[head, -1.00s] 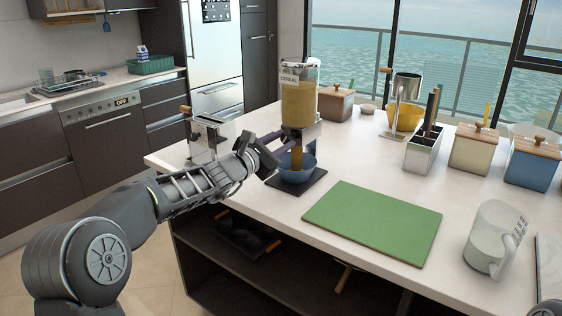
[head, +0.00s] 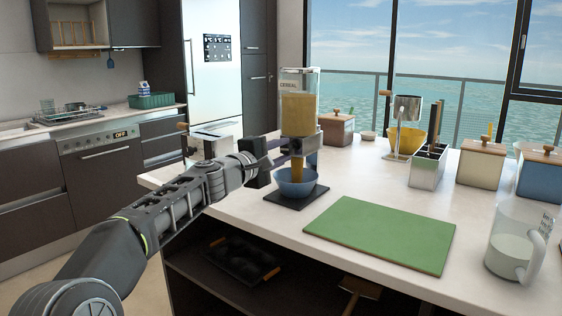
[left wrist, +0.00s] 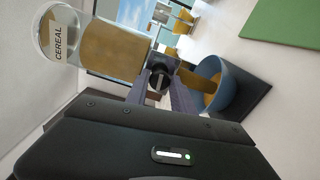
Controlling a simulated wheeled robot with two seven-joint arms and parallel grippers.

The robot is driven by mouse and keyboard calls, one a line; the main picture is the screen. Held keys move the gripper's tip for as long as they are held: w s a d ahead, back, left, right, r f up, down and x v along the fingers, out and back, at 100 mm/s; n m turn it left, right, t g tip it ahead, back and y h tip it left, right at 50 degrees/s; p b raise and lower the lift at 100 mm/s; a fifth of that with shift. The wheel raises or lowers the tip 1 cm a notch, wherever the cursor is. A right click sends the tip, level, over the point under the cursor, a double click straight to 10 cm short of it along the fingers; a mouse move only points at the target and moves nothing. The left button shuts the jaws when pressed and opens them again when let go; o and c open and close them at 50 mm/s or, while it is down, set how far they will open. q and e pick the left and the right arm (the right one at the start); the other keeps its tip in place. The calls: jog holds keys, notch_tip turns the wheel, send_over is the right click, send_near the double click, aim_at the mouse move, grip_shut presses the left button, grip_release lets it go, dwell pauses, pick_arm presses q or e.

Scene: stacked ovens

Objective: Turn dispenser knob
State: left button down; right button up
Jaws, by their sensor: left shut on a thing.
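The cereal dispenser (head: 299,115) stands upright on the counter, a clear container marked CEREAL and partly full of tan cereal. It also shows on its side in the left wrist view (left wrist: 112,50). My left gripper (head: 288,149) is at the dispenser's front, shut on the dark round knob (left wrist: 157,82), which sits between the fingers in the left wrist view. A column of cereal runs from the outlet down into the blue bowl (head: 296,186) below. The bowl stands on the dark base. My right gripper is not in view.
A green board (head: 380,232) lies right of the dispenser. A glass measuring jug (head: 515,245) stands at the right. A utensil holder (head: 427,168) and lidded boxes (head: 481,163) stand behind. A toaster (head: 212,141) is to the left.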

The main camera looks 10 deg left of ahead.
pick_arm(q)
jog(key=shift+f+m+b, duration=0.1)
jog(key=shift+m+b, duration=0.25)
jog(key=shift+m, duration=0.35)
jog(key=c, duration=1.1)
grip_release()
jog(key=shift+s+a+b, duration=0.2)
jog(key=shift+s+b, duration=0.1)
jog(key=shift+s, duration=0.15)
jog(key=b+v, duration=0.2)
jog(key=v, duration=0.4)
jog(key=shift+s, duration=0.4)
jog(key=shift+a, duration=0.1)
